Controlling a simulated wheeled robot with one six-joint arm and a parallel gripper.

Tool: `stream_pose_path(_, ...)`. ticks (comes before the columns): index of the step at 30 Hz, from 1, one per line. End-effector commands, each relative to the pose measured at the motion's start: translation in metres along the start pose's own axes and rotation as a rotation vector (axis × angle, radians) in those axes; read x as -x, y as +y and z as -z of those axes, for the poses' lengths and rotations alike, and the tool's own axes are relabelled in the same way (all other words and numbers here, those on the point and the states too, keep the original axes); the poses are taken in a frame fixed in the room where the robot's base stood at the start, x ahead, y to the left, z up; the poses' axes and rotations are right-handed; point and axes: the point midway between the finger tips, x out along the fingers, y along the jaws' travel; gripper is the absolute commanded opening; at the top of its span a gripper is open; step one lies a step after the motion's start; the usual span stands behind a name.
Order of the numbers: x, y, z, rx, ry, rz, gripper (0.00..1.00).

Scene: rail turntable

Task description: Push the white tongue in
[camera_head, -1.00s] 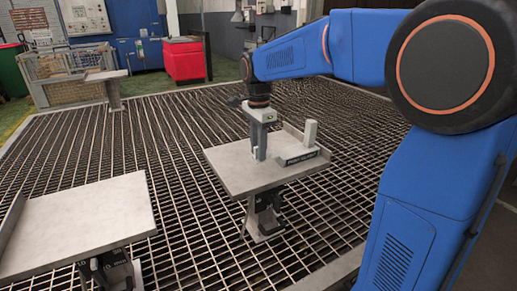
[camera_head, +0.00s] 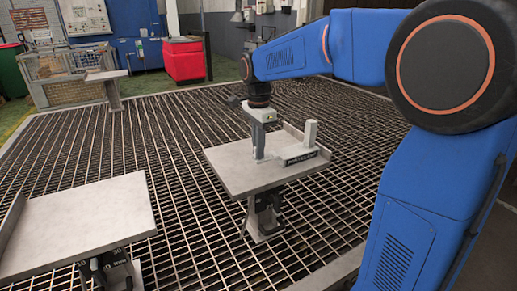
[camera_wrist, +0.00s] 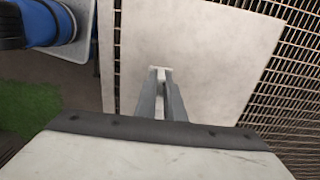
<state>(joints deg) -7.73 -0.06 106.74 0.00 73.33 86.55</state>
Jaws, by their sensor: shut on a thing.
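A small white piece (camera_wrist: 160,71), which looks like the white tongue, sits between the fingertips of my gripper in the wrist view. My gripper (camera_head: 259,153) points down over the middle grey table (camera_head: 232,178) and is shut on that piece, low at the tabletop. To its right stands a block with a dark lettered front (camera_head: 301,158) and a pale upright post (camera_head: 310,133). The tongue is mostly hidden by the fingers in the head view. I cannot tell how far it reaches into the block.
The middle table has a raised lip at its back right edge. Another grey table (camera_head: 82,222) stands at the front left, and a small one (camera_head: 106,76) farther back. Metal grating (camera_head: 180,125) lies around them. A red bin (camera_head: 184,60) stands at the back.

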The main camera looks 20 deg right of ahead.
Motion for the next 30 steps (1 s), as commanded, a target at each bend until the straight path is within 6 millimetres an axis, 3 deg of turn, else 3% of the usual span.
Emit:
stream_pose_path(23,0.0,0.0,0.001,0.0,0.0,0.001,0.0)
stream_pose_path(30,0.0,0.0,0.029,-0.004,0.001,0.001,0.0)
